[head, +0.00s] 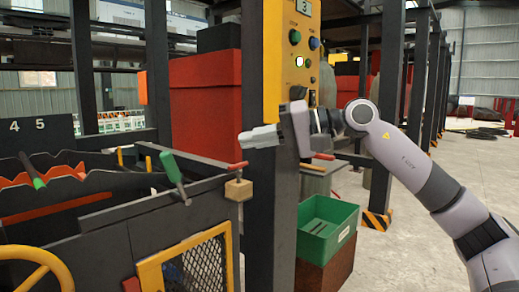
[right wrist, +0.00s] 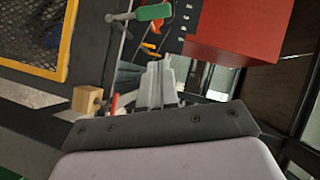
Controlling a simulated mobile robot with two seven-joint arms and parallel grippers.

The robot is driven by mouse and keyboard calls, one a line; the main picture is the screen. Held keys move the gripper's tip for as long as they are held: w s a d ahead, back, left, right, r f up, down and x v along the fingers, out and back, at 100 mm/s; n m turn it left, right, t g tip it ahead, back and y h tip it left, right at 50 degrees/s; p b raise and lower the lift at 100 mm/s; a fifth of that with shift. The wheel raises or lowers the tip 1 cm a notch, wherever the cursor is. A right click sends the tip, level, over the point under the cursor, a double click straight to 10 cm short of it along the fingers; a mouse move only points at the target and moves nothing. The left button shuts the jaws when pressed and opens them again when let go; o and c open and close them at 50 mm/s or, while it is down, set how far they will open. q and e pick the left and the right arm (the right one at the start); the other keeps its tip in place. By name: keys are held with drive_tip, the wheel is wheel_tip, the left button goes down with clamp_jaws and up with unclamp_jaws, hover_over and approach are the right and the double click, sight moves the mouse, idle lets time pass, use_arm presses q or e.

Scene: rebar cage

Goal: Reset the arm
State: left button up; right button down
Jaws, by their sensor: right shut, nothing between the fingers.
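My right arm (head: 420,175) comes in from the right in the head view and reaches across to the left. My right gripper (head: 248,138) is shut and empty, its fingers pointing left in front of a dark post. In the right wrist view the pale fingers (right wrist: 158,68) are together with nothing between them. The gripper is below the yellow control panel (head: 273,60) and right of a green-handled lever (head: 172,168). The lever also shows in the right wrist view (right wrist: 153,12). My left gripper is out of view.
A tan block (head: 238,190) hangs on the machine's corner below the gripper. A green crate (head: 340,236) stands lower right. A red cabinet (head: 205,105) is behind. A yellow wheel (head: 35,255) is lower left. Open floor (head: 400,262) lies at right.

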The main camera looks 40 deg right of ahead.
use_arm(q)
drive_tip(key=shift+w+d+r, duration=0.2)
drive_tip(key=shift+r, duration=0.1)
use_arm(e)
drive_tip(key=shift+s+d+r, duration=0.1)
drive_tip(key=shift+s+d, duration=0.15)
drive_tip(key=shift+s, duration=0.1)
